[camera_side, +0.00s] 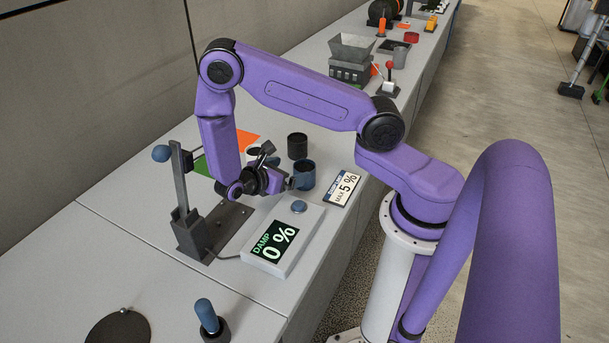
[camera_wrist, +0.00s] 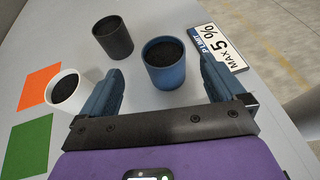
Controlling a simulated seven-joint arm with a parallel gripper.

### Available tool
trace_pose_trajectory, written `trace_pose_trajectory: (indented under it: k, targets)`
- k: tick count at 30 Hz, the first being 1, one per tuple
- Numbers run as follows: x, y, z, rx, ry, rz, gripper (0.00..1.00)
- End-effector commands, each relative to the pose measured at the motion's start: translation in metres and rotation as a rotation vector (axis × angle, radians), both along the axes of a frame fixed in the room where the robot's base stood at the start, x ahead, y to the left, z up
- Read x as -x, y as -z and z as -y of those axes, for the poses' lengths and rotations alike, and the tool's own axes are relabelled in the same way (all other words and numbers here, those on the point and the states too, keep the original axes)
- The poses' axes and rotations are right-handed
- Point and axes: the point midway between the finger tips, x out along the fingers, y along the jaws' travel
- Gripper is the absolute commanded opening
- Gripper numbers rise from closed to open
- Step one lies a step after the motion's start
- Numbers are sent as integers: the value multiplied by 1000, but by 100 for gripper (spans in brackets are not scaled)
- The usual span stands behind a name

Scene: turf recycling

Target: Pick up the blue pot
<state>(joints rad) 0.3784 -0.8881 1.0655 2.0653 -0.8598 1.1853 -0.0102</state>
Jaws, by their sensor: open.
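The blue pot (camera_wrist: 165,72) stands upright on the bench, filled with dark granules, in the wrist view. It also shows in the side view (camera_side: 304,176), just past my gripper. My gripper (camera_wrist: 160,80) is open, with one finger to the left of the blue pot and one to its right. A gap shows between the left finger and the pot; the right finger looks closer to it. In the side view my gripper (camera_side: 287,183) is low over the bench beside the pot, its fingers partly hidden by the wrist.
A black pot (camera_wrist: 113,38) stands behind, left of the blue pot. A white pot (camera_wrist: 66,89) is left of the left finger. Orange (camera_wrist: 39,86) and green (camera_wrist: 27,146) patches lie further left. A "MAX 5 %" sign (camera_wrist: 220,50) lies right. A damp meter (camera_side: 280,240) reads 0 %.

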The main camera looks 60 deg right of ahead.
Motion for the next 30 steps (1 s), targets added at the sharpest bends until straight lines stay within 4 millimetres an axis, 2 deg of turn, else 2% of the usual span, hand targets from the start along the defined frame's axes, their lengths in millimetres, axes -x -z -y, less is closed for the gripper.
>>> trace_pose_trajectory:
  k: [3,11,20,29,30]
  targets:
    - [3,6,14,1,1,0,97]
    - [7,13,29,1,1,0,97]
    - [18,30,62,0,1,1,97]
    - [18,32,66,-1,-1,2,97]
    - [18,32,66,-1,-1,1,90]
